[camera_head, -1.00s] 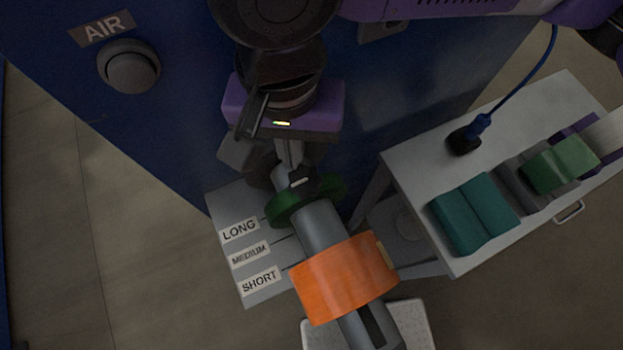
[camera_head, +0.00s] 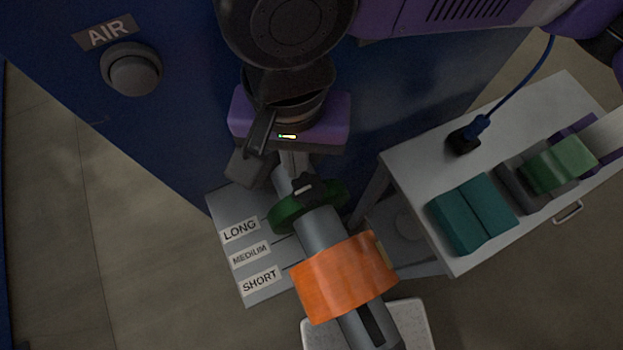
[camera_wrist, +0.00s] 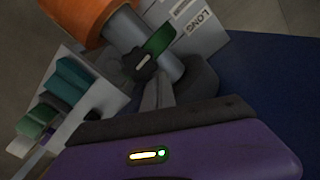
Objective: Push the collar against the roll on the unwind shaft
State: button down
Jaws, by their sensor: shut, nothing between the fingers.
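The green collar (camera_head: 287,214), with a dark knob (camera_head: 303,188) on it, sits around the grey unwind shaft (camera_head: 319,230). The orange roll (camera_head: 343,278) is farther out on the same shaft, with bare shaft between it and the collar. My gripper (camera_head: 290,165) is shut and empty, just behind the collar on the machine side. In the wrist view the fingertips (camera_wrist: 156,92) are close to the collar (camera_wrist: 158,42) and its knob; I cannot tell whether they touch. The roll (camera_wrist: 75,18) also shows there.
A plate marked LONG, MEDIUM and SHORT (camera_head: 243,255) lies left of the shaft. The blue machine wall (camera_head: 180,110) with an AIR button (camera_head: 131,70) is behind. A white cart (camera_head: 410,165) with teal and green blocks (camera_head: 472,214) stands to the right.

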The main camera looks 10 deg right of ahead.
aim_at(316, 202)
jog(key=shift+s, duration=0.25)
jog(key=shift+s+d, duration=0.15)
jog(key=shift+s, duration=0.15)
jog(key=shift+s+d+p, duration=0.2)
jog(key=shift+s+p, duration=0.3)
jog(key=shift+s, duration=0.25)
jog(key=shift+s+d, duration=0.1)
jog(key=shift+s, duration=0.2)
jog(key=shift+s+d+p, duration=0.2)
jog(key=shift+s+p, duration=0.15)
jog(key=shift+s, duration=0.35)
jog(key=shift+s+d, duration=0.1)
jog(key=shift+s, duration=0.5)
jog(key=shift+w, duration=0.1)
